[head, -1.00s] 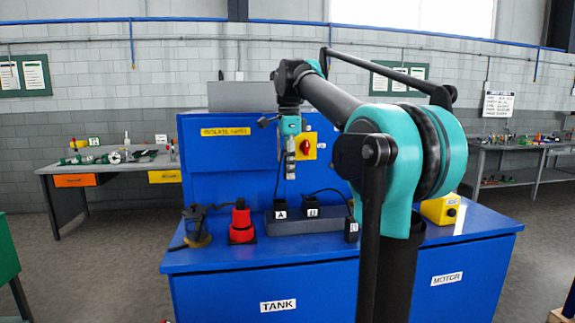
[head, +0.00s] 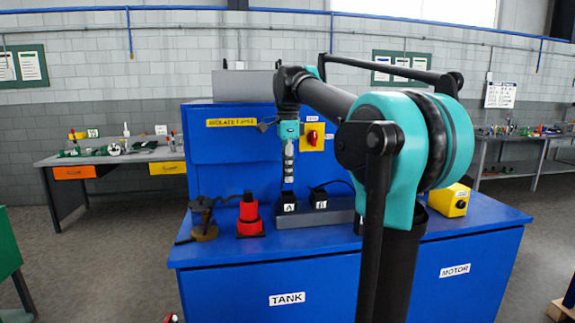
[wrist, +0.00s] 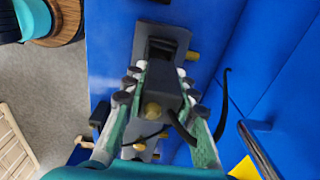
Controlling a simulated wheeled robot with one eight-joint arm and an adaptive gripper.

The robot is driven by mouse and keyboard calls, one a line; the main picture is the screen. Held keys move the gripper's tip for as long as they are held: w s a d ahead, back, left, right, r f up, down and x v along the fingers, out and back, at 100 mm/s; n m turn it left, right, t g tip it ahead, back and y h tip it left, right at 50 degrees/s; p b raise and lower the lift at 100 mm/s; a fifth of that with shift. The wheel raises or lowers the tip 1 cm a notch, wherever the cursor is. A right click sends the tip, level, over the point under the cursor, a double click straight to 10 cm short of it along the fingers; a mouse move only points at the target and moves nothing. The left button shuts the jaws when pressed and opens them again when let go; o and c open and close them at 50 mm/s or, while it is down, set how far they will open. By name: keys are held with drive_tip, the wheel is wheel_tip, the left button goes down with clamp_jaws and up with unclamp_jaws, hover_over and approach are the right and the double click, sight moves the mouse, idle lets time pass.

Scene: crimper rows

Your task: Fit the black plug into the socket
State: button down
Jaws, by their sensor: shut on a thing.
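A black plug labelled A (head: 289,205) stands at the left end of a low grey block (head: 300,221) on the blue bench. My gripper (head: 288,182) points straight down at the plug's top. In the wrist view its two fingers (wrist: 162,98) are shut on the dark plug body (wrist: 162,82), with a brass round part between them. A dark recess in grey housing (wrist: 160,27) lies just beyond the plug in that view. I cannot tell whether the plug is seated or raised. A second black plug (head: 319,200) with a cord stands to the right on the same block.
A red cone-like device (head: 249,217) and a dark brown-based device (head: 204,222) stand left on the bench. A yellow box (head: 449,201) is at the right. A blue panel with a red switch (head: 313,137) rises behind. My arm hides part of the right bench.

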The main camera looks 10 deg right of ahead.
drive_tip(key=shift+f, duration=1.3)
drive_tip(key=shift+f, duration=0.8)
idle(0.6)
drive_tip(key=c, duration=1.1)
unclamp_jaws()
drive_tip(key=shift+c, duration=0.2)
wheel_tip(320, 180, up, 12)
